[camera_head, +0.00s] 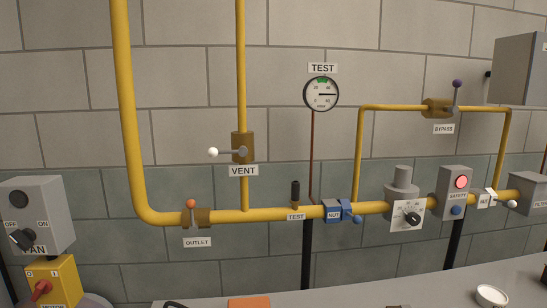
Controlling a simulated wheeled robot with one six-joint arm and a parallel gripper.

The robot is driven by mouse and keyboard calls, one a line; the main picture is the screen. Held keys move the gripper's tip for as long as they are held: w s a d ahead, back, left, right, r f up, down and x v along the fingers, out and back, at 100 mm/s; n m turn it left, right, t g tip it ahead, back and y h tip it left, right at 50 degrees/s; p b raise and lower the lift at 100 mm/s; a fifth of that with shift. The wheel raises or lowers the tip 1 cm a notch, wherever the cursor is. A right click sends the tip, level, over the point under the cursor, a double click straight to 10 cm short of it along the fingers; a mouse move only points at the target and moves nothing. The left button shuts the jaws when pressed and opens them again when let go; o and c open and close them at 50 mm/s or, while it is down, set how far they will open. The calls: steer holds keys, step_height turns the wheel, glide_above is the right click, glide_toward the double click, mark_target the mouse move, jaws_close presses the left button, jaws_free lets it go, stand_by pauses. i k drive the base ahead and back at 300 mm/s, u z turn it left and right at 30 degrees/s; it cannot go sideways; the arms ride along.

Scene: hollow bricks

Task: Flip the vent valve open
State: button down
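The vent valve (242,143) is a brown block on the thin vertical yellow pipe, above a white label reading VENT (244,171). Its lever (228,152) points left, across the vertical pipe, and ends in a white knob (213,152). Nothing covers the valve or its lever. My gripper is not in view.
A thick yellow pipe (127,110) stands left of the valve. Below run the outlet valve (196,217), the TEST stub (295,194) and a blue valve (333,211). A gauge (321,94) is at right. A grey table (440,288) lies in front.

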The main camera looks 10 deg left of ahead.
mark_target(243, 152)
steer(key=u, duration=0.2)
steer(key=i, duration=0.85)
steer(key=u, duration=0.7)
